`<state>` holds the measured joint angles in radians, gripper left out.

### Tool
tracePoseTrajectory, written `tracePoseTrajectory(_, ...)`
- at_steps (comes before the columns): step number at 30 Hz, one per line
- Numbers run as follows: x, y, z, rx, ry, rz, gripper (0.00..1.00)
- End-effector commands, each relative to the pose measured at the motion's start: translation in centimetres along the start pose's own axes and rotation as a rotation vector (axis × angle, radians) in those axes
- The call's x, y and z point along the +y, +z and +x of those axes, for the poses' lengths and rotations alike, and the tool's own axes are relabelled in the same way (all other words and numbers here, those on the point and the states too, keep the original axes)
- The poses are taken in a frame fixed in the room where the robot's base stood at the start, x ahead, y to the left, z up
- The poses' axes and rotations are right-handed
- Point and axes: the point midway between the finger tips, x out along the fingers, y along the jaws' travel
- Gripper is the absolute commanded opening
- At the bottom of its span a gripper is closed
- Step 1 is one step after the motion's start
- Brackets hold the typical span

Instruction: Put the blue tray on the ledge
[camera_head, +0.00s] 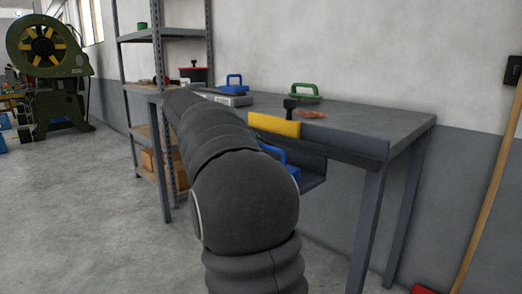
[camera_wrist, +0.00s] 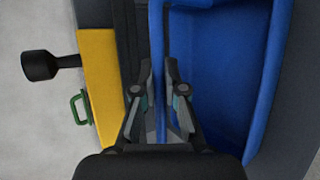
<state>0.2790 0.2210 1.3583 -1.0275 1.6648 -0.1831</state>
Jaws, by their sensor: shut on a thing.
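The blue tray (camera_wrist: 225,75) fills the right half of the wrist view, with its hollow inside facing the camera. My gripper (camera_wrist: 160,95) is shut on the tray's near wall, one finger on each side of it. In the head view only parts of the tray (camera_head: 273,153) show past my arm, which hides the rest of it and my gripper. The dark grey ledge (camera_head: 314,171) runs along the table's front, below the tabletop. The tray is at the ledge; I cannot tell whether it rests on it or hangs just above.
A green-handled tool (camera_head: 305,91) and a blue-handled tool (camera_head: 234,83) are on the grey table (camera_head: 375,124). A shelf rack (camera_head: 161,34) stands left; a broom handle leans right.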

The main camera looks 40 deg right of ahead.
Motion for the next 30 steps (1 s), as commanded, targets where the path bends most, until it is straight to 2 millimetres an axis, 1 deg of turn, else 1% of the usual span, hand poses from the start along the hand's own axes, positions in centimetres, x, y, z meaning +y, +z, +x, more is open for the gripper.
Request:
tracePoseTrajectory(10,-0.2,0.0,0.1,0.000,0.001,0.000,0.00)
tracePoseTrajectory(11,-0.2,0.0,0.1,0.000,0.000,0.000,0.18)
tracePoseTrajectory(12,-0.1,0.0,0.1,0.000,0.000,0.000,0.28)
tracePoseTrajectory(13,-0.1,0.0,0.1,0.000,0.000,0.000,0.35)
tracePoseTrajectory(24,0.1,0.0,-0.2,0.001,0.001,0.001,0.35)
tracePoseTrajectory(26,0.1,0.0,-0.7,0.002,0.001,0.000,0.35)
tracePoseTrajectory(29,0.2,0.0,-2.2,0.003,0.001,-0.001,0.35)
tracePoseTrajectory(30,0.2,0.0,-3.0,0.004,0.001,-0.001,0.35)
